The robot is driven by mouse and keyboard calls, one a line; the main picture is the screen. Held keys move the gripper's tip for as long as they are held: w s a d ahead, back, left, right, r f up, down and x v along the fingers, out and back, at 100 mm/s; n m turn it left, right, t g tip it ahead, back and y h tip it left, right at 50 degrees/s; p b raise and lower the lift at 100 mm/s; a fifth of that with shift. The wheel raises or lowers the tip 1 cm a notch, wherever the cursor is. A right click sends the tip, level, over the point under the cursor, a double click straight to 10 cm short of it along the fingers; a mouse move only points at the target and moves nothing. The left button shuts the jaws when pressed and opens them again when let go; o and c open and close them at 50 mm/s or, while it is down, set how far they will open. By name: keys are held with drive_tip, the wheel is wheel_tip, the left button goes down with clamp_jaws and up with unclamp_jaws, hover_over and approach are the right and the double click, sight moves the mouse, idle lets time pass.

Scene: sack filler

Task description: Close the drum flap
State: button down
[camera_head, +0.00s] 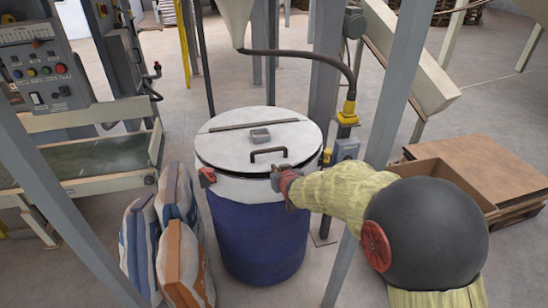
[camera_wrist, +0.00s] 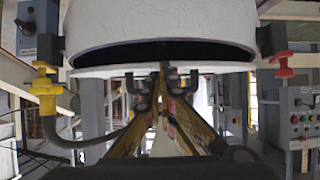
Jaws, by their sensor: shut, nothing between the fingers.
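The blue drum (camera_head: 257,240) has a white top band and a round white lid. The drum flap (camera_head: 238,159) is the front part of the lid, with a dark handle (camera_head: 268,152). It lies nearly level in the head view. The wrist view is upside down and shows a dark gap between the flap edge (camera_wrist: 95,72) and the white drum band (camera_wrist: 160,22), so the flap stands slightly raised at the front. My gripper (camera_head: 274,178) is shut and empty at the drum's front right rim. Its fingertips (camera_wrist: 163,72) are at the flap edge; contact is unclear.
A red clamp (camera_head: 207,177) and a yellow clamp (camera_head: 326,156) sit on the drum's sides. Filled sacks (camera_head: 178,250) stand left of it. A grey post (camera_head: 385,130) rises at the right. Cardboard (camera_head: 480,170) lies far right. A control panel (camera_head: 45,75) is at the left.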

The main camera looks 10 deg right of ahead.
drive_tip(key=w+r+t+p, duration=0.2)
drive_tip(key=w+r+p, duration=0.2)
drive_tip(key=r+p, duration=0.7)
drive_tip(key=b, duration=0.1)
hover_over(271, 149)
drive_tip(key=w, duration=0.2)
wheel_tip(271, 149, down, 3)
drive_tip(key=shift+s+f+b, duration=0.2)
drive_tip(key=shift+s+f, duration=0.15)
drive_tip(key=shift+f, duration=0.3)
drive_tip(key=shift+s+f+b, duration=0.15)
drive_tip(key=shift+s+f, duration=0.2)
drive_tip(key=shift+f, duration=0.25)
drive_tip(key=shift+s+f, duration=0.35)
drive_tip(key=shift+f, duration=0.05)
drive_tip(key=shift+f, duration=0.15)
